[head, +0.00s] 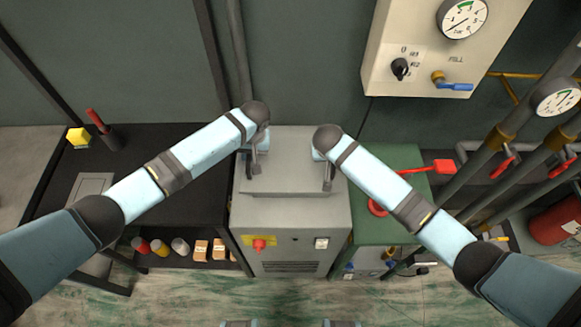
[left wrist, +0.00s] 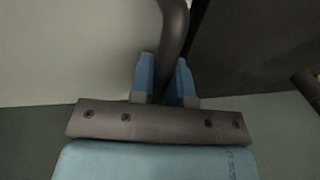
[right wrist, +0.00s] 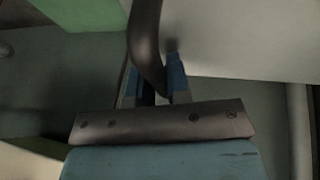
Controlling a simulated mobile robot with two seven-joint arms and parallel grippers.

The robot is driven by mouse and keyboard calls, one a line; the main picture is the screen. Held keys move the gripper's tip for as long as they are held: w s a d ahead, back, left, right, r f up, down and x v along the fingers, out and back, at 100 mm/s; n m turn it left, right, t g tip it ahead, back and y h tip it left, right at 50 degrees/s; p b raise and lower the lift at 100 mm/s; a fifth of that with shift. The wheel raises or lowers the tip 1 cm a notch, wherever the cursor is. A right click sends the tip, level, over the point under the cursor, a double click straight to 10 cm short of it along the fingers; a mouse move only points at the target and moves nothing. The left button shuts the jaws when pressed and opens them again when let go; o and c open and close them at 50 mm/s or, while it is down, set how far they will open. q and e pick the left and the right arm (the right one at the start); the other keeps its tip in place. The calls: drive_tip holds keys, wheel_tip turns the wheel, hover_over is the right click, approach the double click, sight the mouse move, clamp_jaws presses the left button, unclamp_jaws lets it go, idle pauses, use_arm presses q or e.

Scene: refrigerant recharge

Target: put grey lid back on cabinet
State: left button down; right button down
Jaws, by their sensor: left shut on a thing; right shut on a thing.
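The grey lid (head: 290,178) lies over the top of the grey cabinet (head: 290,222) in the middle of the head view. I cannot tell whether it is fully seated. My left gripper (head: 257,160) is shut on the lid's left handle, a dark curved bar that shows between the blue fingers in the left wrist view (left wrist: 174,35). My right gripper (head: 326,172) is shut on the lid's right handle, and that dark bar also shows in the right wrist view (right wrist: 146,45). The cabinet's front has a red knob (head: 259,245) on a yellow plate.
A black bench (head: 150,215) stands left, with cans and small boxes on its lower shelf. A green table (head: 395,160) with a red valve handle stands right. A beige gauge panel (head: 425,60) hangs on the wall behind right. Pipes (head: 500,140) run at the far right.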

use_arm(q)
drive_tip(key=shift+f+b, duration=0.5)
drive_tip(key=shift+f, duration=0.15)
use_arm(e)
drive_tip(key=shift+f, duration=0.65)
use_arm(q)
drive_tip(key=c, duration=1.1)
unclamp_jaws()
drive_tip(key=shift+r, duration=0.2)
use_arm(e)
drive_tip(key=c, duration=1.1)
unclamp_jaws()
drive_tip(key=shift+r, duration=0.2)
drive_tip(key=shift+s+r, duration=0.1)
drive_tip(key=shift+r, duration=0.05)
use_arm(q)
wheel_tip(320, 180, up, 12)
drive_tip(key=d, duration=0.2)
drive_tip(key=shift+d, duration=0.15)
use_arm(e)
drive_tip(key=v, duration=1.1)
drive_tip(key=shift+r, duration=0.35)
use_arm(q)
drive_tip(key=shift+s+f, duration=0.1)
drive_tip(key=shift+f, duration=0.1)
use_arm(e)
drive_tip(key=shift+s, duration=0.1)
